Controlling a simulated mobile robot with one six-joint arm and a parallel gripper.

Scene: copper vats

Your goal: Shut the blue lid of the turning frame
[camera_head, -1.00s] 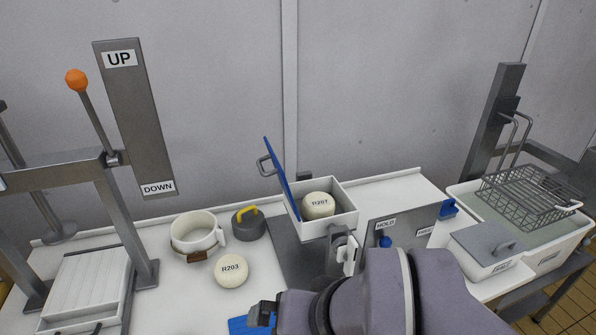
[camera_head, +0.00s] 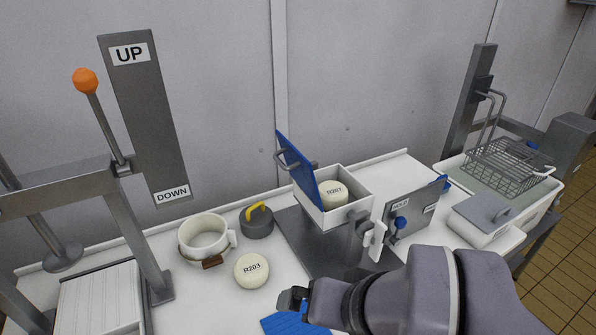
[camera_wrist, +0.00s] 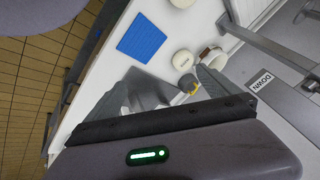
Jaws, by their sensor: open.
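The blue lid (camera_head: 297,170) stands steeply open along the left side of the white box of the turning frame (camera_head: 358,180). A grey bar handle (camera_head: 299,161) is on its outer face. A cream round cheese marked R207 (camera_head: 334,193) sits in the box. My gripper (camera_head: 292,298) is low in front of the turning frame, above a blue mat, apart from the lid. In the wrist view its two fingers (camera_wrist: 170,90) are spread with nothing held. The lid is not clearly visible in the wrist view.
A cheese marked R203 (camera_head: 251,270), a white mould (camera_head: 204,238) and a grey weight with yellow handle (camera_head: 257,220) stand left of the frame. The HOLD panel (camera_head: 409,212) stands right of it. A lever press (camera_head: 118,165) is at far left. The blue mat (camera_wrist: 142,37) lies in front.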

